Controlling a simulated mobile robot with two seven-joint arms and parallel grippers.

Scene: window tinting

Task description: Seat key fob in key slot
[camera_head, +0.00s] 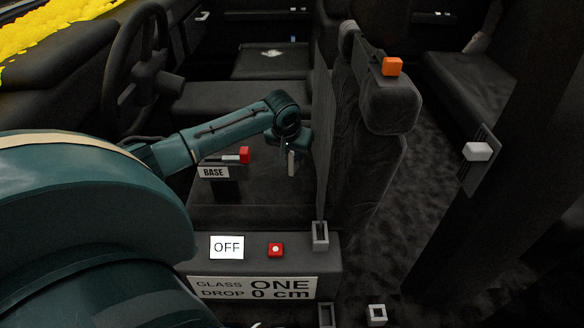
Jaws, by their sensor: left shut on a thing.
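My left gripper (291,160) is at the end of my teal arm, over the seat beside the upright seat back. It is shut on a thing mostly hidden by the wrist. A small pale grey upright piece shows at the fingers; I cannot tell whether it is the key fob or a finger. A grey open-topped holder (320,236) stands on the near ledge below and right of the gripper. I cannot tell whether it is the key slot. My right gripper is not in view.
A red-ended piece (244,155) sits above the BASE label (214,172), left of the gripper. An OFF sign (227,247) and red button (276,249) are on the ledge. The seat back (365,165) stands close on the right.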

